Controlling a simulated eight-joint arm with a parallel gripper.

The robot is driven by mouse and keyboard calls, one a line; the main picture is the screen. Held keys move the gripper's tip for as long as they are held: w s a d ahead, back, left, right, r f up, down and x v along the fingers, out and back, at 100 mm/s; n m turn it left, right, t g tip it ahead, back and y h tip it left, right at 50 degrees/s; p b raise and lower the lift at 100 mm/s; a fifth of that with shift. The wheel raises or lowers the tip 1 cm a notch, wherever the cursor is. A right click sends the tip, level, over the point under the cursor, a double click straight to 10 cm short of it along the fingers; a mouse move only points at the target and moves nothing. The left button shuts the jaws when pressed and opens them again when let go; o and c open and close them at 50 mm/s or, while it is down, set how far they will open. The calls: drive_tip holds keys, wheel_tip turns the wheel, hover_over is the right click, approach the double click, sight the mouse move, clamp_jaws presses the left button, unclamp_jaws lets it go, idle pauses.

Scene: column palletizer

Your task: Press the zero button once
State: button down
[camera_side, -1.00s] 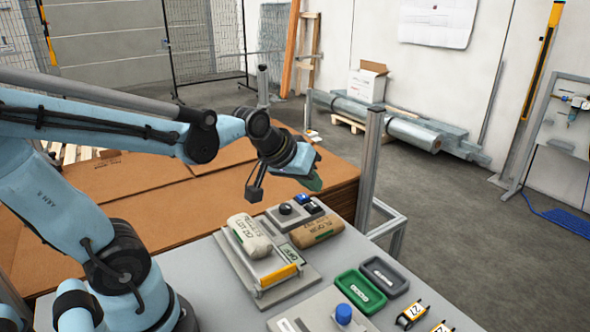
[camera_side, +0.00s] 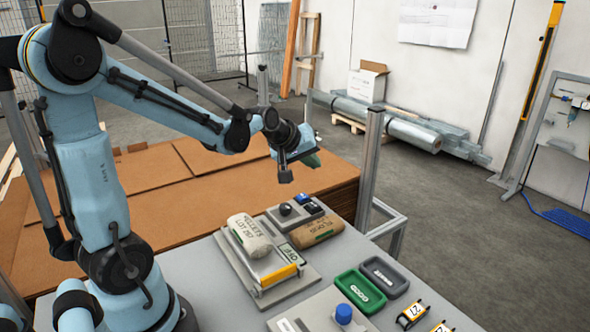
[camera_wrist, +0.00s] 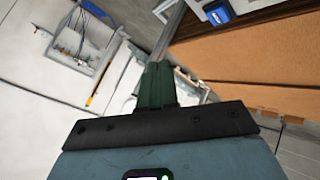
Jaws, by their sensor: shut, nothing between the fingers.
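A grey control box (camera_side: 297,215) stands at the back of the bench scale. It carries a black round knob (camera_side: 286,209) and two small dark blue buttons (camera_side: 310,203); I cannot read which is the zero button. A blue button (camera_wrist: 218,13) shows at the top edge of the wrist view.
A pale bag (camera_side: 249,235) lies on the scale and a brown bag (camera_side: 317,230) beside the box. Green (camera_side: 342,283) and grey (camera_side: 404,277) trays and a blue knob (camera_side: 343,313) are nearer. A metal post (camera_side: 369,170) stands right of my gripper.

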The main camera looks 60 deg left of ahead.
sight(310, 206)
drive_tip(key=shift+f, duration=0.15)
drive_tip(key=shift+f, duration=4.25)
drive_tip(key=shift+f, duration=0.1)
drive_tip(key=shift+f, duration=0.35)
drive_tip(key=shift+f, duration=0.5)
drive_tip(key=shift+r, duration=0.95)
drive_tip(key=shift+r, duration=2.5)
